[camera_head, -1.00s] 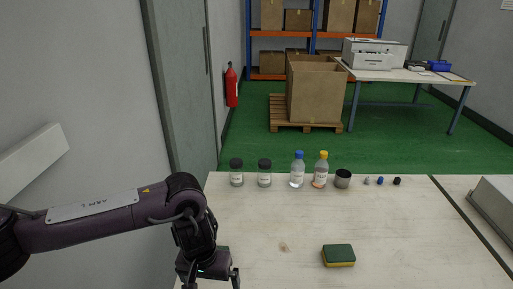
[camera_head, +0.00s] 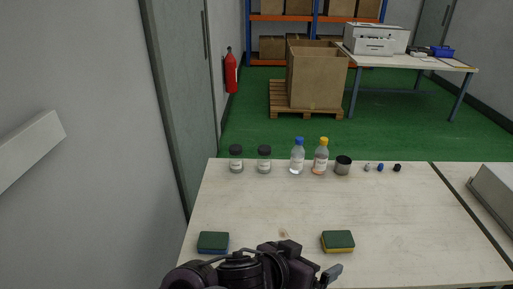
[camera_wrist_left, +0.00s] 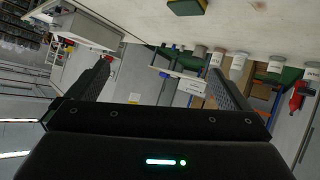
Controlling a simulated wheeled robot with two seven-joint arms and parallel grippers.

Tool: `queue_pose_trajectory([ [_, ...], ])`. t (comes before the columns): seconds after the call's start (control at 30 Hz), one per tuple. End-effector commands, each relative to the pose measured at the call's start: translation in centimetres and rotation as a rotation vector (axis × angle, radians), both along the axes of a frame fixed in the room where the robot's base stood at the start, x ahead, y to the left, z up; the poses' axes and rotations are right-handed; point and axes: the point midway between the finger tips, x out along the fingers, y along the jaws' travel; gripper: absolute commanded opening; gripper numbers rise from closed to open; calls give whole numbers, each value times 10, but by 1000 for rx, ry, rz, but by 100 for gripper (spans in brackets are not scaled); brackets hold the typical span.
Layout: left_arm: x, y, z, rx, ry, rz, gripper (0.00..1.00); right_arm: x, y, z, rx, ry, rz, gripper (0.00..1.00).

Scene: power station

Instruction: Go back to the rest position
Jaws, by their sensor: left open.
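My left gripper (camera_head: 314,262) is low at the near edge of the table (camera_head: 275,210) in the head view, its arm folded in at the bottom. In the left wrist view the left gripper (camera_wrist_left: 162,85) has its fingers wide apart with nothing between them. A green sponge with a blue underside (camera_head: 213,242) lies on the table to the left of it. A green and yellow sponge (camera_head: 338,242) lies just beyond the fingers, apart from them. My right gripper is in no view.
A grey box (camera_head: 494,196) is at right. The table's middle is clear.

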Motion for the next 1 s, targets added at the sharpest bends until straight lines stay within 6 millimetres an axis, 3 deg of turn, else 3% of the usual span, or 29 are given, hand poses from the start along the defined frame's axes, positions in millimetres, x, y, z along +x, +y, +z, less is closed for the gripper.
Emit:
queue_pose_trajectory([
  [0.13,13,63,-9,68,20,198,100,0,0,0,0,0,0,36],
  [0.23,10,119,-29,166,84,313,100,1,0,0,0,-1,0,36],
  [0.4,-17,196,-66,325,225,420,100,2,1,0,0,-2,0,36],
  [0.5,-37,228,-82,393,302,448,100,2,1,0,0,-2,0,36],
  [0.8,-101,296,-113,542,512,474,100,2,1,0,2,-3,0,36],
  [1.0,-89,295,-167,555,533,462,100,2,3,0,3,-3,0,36],
])
